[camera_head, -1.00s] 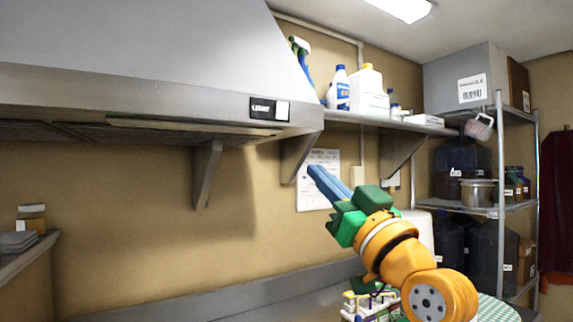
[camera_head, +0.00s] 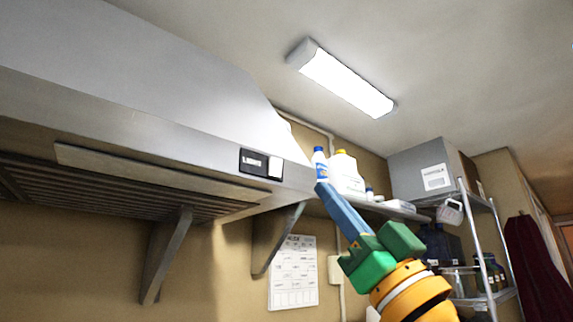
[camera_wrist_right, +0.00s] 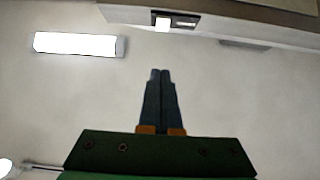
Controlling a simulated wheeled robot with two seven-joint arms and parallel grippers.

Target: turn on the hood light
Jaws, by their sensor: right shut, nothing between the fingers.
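The metal range hood (camera_head: 150,110) fills the left of the head view. On its front edge is a black switch panel (camera_head: 253,161) labelled LIGHT with a white rocker (camera_head: 275,167) at its right end. My right gripper (camera_head: 322,188) is shut and empty, its blue fingers pointing up and left, to the right of the switch and apart from it in the picture. In the right wrist view the shut fingertips (camera_wrist_right: 160,72) show below the hood edge, with the white rocker (camera_wrist_right: 162,24) just above them across a gap. My left gripper is out of view.
A wall shelf (camera_head: 375,207) with bottles stands right of the hood, close behind my right fingers. Brackets (camera_head: 165,255) hang under the hood. A lit ceiling lamp (camera_head: 340,80) is overhead. A wire rack (camera_head: 480,250) stands at the right.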

